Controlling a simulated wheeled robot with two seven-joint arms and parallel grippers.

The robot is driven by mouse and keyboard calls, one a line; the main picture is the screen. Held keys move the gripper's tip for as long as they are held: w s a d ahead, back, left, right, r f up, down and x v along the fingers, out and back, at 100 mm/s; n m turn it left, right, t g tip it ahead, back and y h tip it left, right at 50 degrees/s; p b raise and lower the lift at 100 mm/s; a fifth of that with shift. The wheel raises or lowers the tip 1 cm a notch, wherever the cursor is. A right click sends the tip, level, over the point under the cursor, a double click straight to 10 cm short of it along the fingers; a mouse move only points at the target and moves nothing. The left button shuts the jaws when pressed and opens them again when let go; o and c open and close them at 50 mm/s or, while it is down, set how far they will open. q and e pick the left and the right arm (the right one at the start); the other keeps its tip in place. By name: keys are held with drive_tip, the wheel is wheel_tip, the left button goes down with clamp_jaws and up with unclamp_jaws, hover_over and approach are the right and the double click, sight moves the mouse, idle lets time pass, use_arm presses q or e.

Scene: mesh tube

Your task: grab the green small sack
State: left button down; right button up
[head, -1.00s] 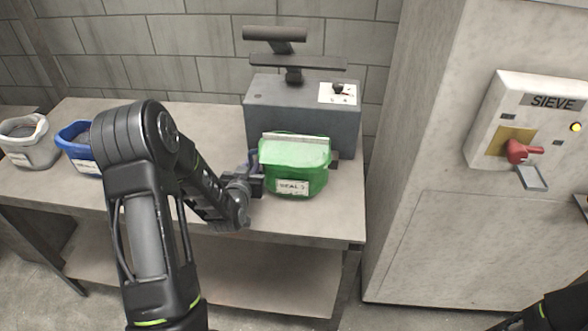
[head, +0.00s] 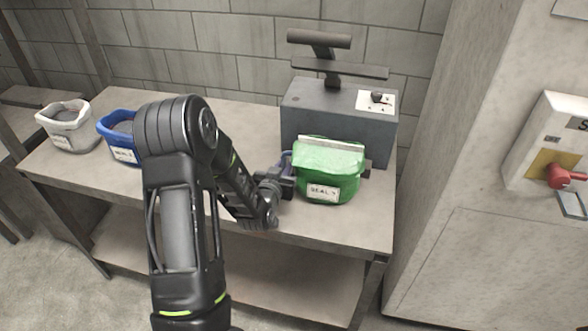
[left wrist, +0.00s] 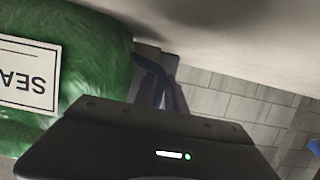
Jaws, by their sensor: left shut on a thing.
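The green small sack (head: 329,172) stands upright on the table in front of the grey sealing machine (head: 338,122). Its pale top edge is folded flat, and a white label with dark print is on its front. My left gripper (head: 288,170) is at the sack's left side and is shut on it. The fingertips are partly hidden in the head view. In the left wrist view the green sack (left wrist: 95,65) fills the left side with its label upside down, next to the dark gripper body. My right gripper is not in view.
A blue sack (head: 120,145) and a white sack (head: 68,128) stand at the table's left end. The table (head: 350,225) has a lower shelf. A pale cabinet with a red-handled switch (head: 565,177) stands to the right.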

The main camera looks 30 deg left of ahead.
use_arm(q)
drive_tip(key=shift+r, duration=0.15)
drive_tip(key=shift+r+b, duration=0.4)
drive_tip(key=shift+r, duration=4.5)
